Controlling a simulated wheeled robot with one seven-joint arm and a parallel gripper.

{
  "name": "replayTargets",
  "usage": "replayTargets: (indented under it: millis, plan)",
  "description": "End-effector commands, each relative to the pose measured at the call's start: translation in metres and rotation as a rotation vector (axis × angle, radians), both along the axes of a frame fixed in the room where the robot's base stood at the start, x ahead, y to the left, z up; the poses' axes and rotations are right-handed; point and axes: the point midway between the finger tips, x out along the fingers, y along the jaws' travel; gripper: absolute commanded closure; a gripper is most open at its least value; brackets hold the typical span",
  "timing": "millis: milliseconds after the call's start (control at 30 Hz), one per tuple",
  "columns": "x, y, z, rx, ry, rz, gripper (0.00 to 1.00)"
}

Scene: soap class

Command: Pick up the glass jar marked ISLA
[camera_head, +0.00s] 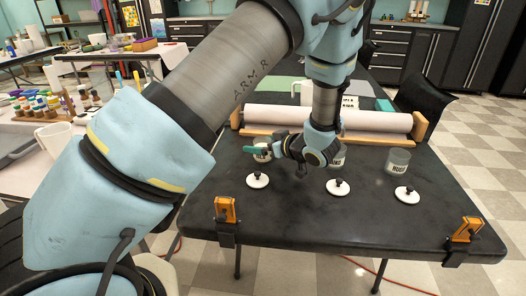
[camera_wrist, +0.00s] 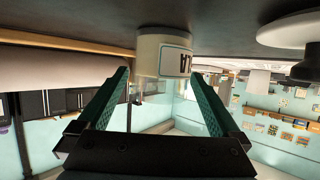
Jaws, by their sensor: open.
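Three glass jars with pale labels stand on the dark table. The left jar (camera_head: 262,157) is partly hidden by my gripper (camera_head: 258,150). The middle jar (camera_head: 339,157) is partly behind my wrist. The right jar (camera_head: 397,163) is in the clear; its label is too small to read surely. In the wrist view, upside down, one jar (camera_wrist: 160,55) is just beyond and between the fingertips of my gripper (camera_wrist: 162,78). Part of its label shows, with letters that look like the end of ISLA. The jaws are open with nothing held.
White lids with black knobs lie before the jars: left (camera_head: 257,181), middle (camera_head: 338,187) and right (camera_head: 407,195). A paper roll (camera_head: 380,122) on a wooden holder lies behind. Orange clamps (camera_head: 226,210) sit at the front edge. The table front is bare.

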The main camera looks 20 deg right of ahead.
Motion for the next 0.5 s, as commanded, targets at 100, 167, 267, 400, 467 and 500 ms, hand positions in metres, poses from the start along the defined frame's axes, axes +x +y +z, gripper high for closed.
replayTargets:
  millis: [100, 167, 267, 400, 467, 500]
  plan:
    - [0.016, 0.006, -0.006, 0.002, 0.0, 0.002, 0.0]
    - [0.02, 0.007, -0.008, 0.001, 0.0, 0.001, 0.0]
    - [0.022, 0.007, -0.009, 0.0, 0.001, -0.001, 0.0]
    - [0.022, 0.007, -0.009, 0.0, 0.001, -0.001, 0.02]
    - [0.022, 0.007, -0.009, -0.001, 0.001, -0.001, 0.09]
    - [0.022, 0.007, -0.009, 0.0, 0.001, -0.001, 0.14]
